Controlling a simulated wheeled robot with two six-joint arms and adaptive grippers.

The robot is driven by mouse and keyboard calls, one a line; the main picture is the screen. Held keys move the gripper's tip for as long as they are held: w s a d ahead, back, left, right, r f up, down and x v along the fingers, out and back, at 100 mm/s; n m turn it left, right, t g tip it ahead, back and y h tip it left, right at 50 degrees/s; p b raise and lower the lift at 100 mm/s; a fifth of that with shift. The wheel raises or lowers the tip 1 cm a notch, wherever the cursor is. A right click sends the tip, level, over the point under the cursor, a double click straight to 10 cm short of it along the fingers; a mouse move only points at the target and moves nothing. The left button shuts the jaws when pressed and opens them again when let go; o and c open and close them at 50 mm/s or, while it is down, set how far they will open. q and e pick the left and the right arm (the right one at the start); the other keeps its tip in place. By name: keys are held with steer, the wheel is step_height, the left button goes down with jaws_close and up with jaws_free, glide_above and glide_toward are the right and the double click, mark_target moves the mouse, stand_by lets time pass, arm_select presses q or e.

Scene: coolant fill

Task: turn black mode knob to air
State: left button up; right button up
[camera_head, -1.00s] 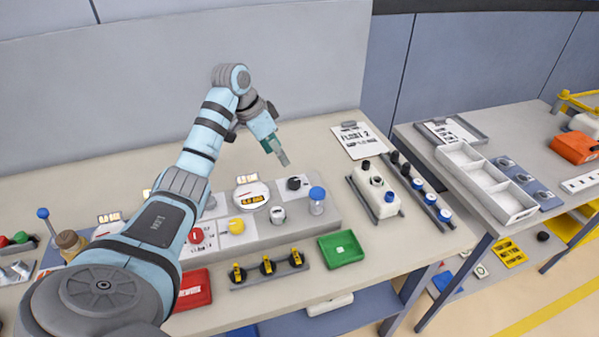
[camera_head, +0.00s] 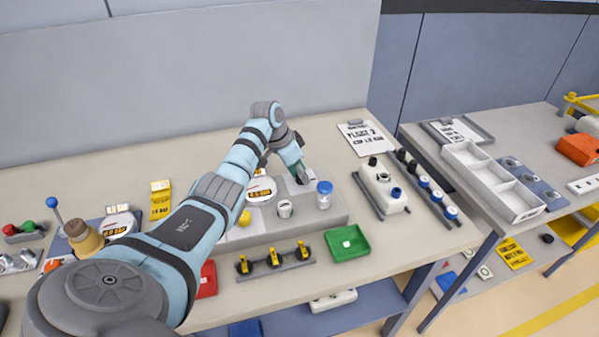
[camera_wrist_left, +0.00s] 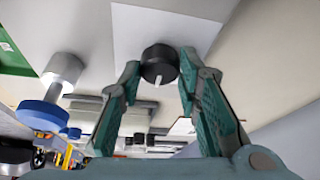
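The black mode knob (camera_wrist_left: 160,62) shows in the left wrist view on a pale panel. It is round with a white pointer mark on its face. My left gripper (camera_wrist_left: 158,75) is open, with one teal finger on each side of the knob. I cannot tell whether the fingers touch it. In the head view my left gripper (camera_head: 300,176) is down at the right back of the grey console (camera_head: 320,212), and it mostly hides the knob there. The label for air is not readable. My right gripper is not in view.
A blue-topped post (camera_head: 324,194) stands close by the gripper. A white knob (camera_head: 284,209) and a round gauge (camera_head: 261,190) are to its left. A green tray (camera_head: 347,244) and yellow-handled valves (camera_head: 274,257) lie in front. A white canister (camera_head: 383,188) stands to the right.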

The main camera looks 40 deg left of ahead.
arm_select(q)
steer(key=c, duration=0.4)
steer(key=shift+d+p, duration=0.1)
steer(key=shift+p, duration=0.4)
steer(key=n+y+p, duration=0.1)
steer(key=n+p, duration=0.1)
steer(key=p, duration=0.2)
steer(key=n+y+p, duration=0.1)
steer(key=n+p, duration=0.2)
steer(key=p, duration=0.1)
steer(key=shift+d+r, duration=0.15)
steer(key=shift+r, duration=0.05)
steer(key=shift+f+n+y+p, duration=0.15)
steer(key=shift+n+y+p, duration=0.2)
steer(key=shift+n, duration=0.55)
steer(key=shift+f+n+y, duration=0.1)
steer(key=shift+n+y, duration=0.25)
steer(key=shift+n, duration=0.55)
steer(key=n+y, duration=0.1)
steer(key=n, duration=0.2)
steer(key=shift+w+d+n, duration=0.1)
steer(key=shift+n, duration=0.2)
steer(key=n+g+y, duration=0.1)
steer(key=n, duration=0.1)
steer(key=shift+n+b, duration=0.3)
steer(key=shift+b, duration=0.1)
steer(key=shift+w+n+g+y+b, duration=0.1)
steer(key=shift+n+g+y+b, duration=0.35)
steer(key=shift+n+b, duration=0.8)
steer(key=shift+n, duration=0.35)
